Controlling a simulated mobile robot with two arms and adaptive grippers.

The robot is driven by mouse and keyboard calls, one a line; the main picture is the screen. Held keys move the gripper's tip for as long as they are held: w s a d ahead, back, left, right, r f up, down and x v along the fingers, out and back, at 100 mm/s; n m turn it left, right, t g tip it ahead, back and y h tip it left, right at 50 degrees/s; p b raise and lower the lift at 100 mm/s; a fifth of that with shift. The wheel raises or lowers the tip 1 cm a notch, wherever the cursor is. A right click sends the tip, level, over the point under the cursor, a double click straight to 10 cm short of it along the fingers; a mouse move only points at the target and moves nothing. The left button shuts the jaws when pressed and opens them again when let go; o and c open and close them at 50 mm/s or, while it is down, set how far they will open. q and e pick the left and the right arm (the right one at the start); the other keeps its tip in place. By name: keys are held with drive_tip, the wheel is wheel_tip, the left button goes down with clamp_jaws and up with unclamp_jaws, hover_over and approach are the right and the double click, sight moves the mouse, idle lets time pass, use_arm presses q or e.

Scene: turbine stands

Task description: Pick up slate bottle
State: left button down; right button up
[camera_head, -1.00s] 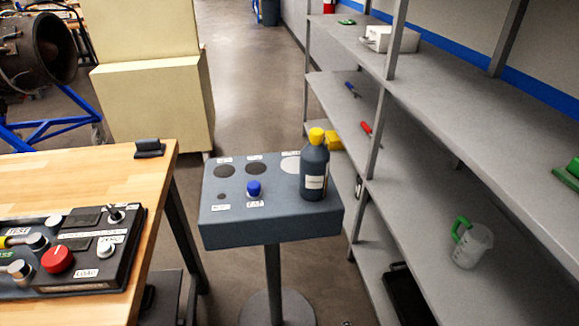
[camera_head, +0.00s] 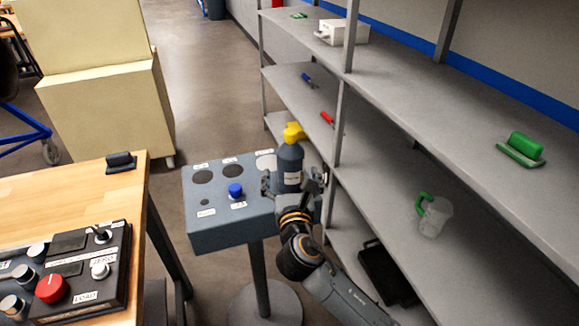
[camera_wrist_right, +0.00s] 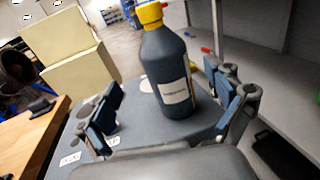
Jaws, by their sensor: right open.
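The slate bottle (camera_head: 290,166) has a yellow cap and a white label. It stands upright on the small grey stand (camera_head: 215,240), at its right end. It also shows in the right wrist view (camera_wrist_right: 165,72), upright beyond the fingers. My right gripper (camera_head: 294,184) is open, with its fingers to either side of the lower part of the bottle in the head view. In the right wrist view the fingers of the right gripper (camera_wrist_right: 168,105) are spread wide, and the bottle stands between and beyond them. I cannot tell whether any finger touches it. My left gripper is not in view.
A blue-capped item (camera_head: 236,191) stands on the stand left of the bottle. A grey shelf unit (camera_head: 400,170) rises close on the right, holding a clear jug (camera_head: 434,217). A wooden bench (camera_head: 70,200) with a control box (camera_head: 95,262) is at left.

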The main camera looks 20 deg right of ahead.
sight(291, 154)
drive_tip(key=x, duration=0.2)
drive_tip(key=shift+w, duration=0.3)
drive_tip(key=shift+w+d+r, duration=0.15)
drive_tip(key=shift+w+d, duration=0.1)
drive_tip(key=shift+w, duration=0.05)
drive_tip(key=p+x, duration=0.1)
drive_tip(key=x, duration=0.2)
drive_tip(key=shift+w+d, duration=0.25)
drive_tip(key=shift+w, duration=0.4)
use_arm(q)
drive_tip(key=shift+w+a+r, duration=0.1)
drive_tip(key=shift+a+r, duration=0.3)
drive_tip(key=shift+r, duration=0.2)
use_arm(e)
drive_tip(key=c, duration=1.6)
